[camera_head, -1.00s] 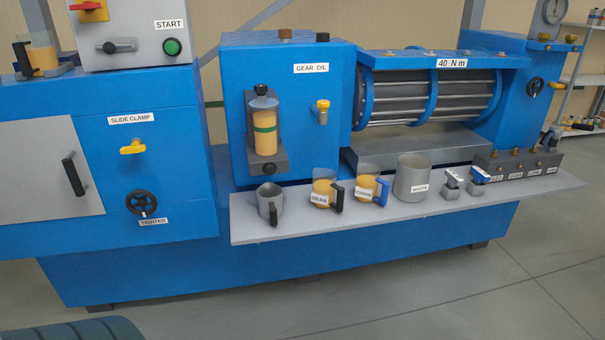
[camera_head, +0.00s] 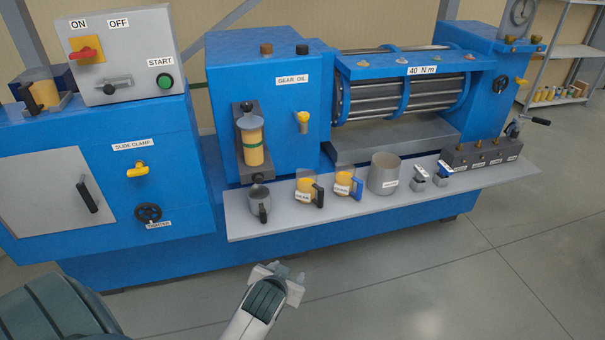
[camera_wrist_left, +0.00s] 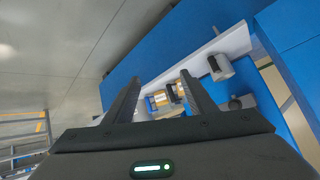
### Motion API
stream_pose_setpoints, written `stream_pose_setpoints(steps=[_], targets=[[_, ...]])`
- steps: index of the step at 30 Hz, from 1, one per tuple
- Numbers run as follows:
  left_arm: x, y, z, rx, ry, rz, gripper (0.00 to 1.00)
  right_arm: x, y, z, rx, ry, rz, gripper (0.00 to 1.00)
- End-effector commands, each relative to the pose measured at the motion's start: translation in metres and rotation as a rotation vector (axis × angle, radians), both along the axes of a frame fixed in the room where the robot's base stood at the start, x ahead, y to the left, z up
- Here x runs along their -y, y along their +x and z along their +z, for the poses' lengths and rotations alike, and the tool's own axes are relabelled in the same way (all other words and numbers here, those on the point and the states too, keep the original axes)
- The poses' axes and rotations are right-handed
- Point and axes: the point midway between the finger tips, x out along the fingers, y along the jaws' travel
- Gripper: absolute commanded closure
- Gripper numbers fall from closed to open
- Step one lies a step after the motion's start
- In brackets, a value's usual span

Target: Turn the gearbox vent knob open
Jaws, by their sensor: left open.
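The blue gearbox housing (camera_head: 300,110) labelled GEAR OIL stands in the middle of the head view. A brown knob (camera_head: 266,49) and a black knob (camera_head: 302,48) sit on its top; neither has a readable label, so I cannot tell which is the vent knob or its setting. My left gripper (camera_head: 279,272) is low in front of the machine, below the shelf and well apart from both knobs. In the left wrist view the left gripper (camera_wrist_left: 157,84) has its fingers apart with nothing held. My right gripper is not in view.
A yellow valve handle (camera_head: 303,117) and an oil sight glass (camera_head: 253,142) are on the housing's front. The grey shelf (camera_head: 285,218) below holds a grey jug (camera_head: 259,199), labelled mugs (camera_head: 306,187) and a grey waste pot (camera_head: 384,174). The floor in front is clear.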

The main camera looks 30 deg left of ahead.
Motion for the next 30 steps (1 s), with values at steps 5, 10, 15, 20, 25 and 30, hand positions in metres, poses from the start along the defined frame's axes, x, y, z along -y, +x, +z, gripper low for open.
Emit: stream_pose_setpoints(steps=[5,10,15,20,25,30], targets=[[-0.057,0.08,0.038,0.154,0.046,0.126,0.49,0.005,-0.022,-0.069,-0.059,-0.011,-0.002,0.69],[-0.099,0.148,0.076,0.313,0.079,0.206,0.49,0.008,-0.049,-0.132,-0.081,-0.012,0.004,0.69],[-0.13,0.21,0.12,0.468,0.104,0.257,0.49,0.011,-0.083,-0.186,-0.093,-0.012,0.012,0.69],[-0.148,0.261,0.163,0.602,0.11,0.28,0.49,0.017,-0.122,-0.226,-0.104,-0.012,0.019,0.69],[-0.154,0.3,0.198,0.705,0.107,0.282,0.49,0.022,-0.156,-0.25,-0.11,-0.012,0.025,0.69],[-0.154,0.316,0.215,0.751,0.104,0.277,0.49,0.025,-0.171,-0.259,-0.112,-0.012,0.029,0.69]])
